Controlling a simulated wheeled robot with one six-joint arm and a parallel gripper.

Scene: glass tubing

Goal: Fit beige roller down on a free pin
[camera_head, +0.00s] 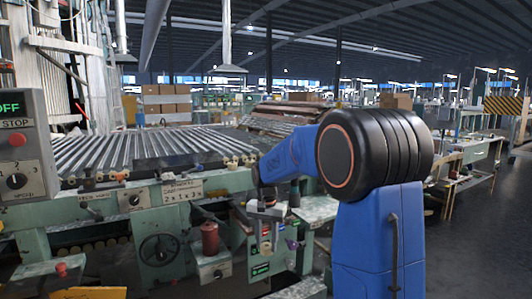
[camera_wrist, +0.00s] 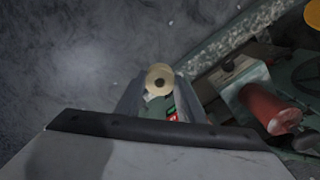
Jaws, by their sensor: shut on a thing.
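The beige roller (camera_wrist: 159,77) is a short round piece with a hole or dark spot in its face. It sits between the two fingertips of my gripper (camera_wrist: 157,88) in the wrist view, and the jaws are shut on it. In the head view my gripper (camera_head: 265,232) points down in front of the green machine, right of the red cylinder. Several small beige rollers (camera_head: 232,162) line the front edge of the tube bed. I cannot make out a free pin in either view.
A red cylinder (camera_head: 209,238) stands on a box at the machine's front; it also shows in the wrist view (camera_wrist: 268,108). The tube bed (camera_head: 140,150) lies behind. A control box (camera_head: 20,145) is at far left. Open grey floor (camera_wrist: 70,60) fills the wrist view's left.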

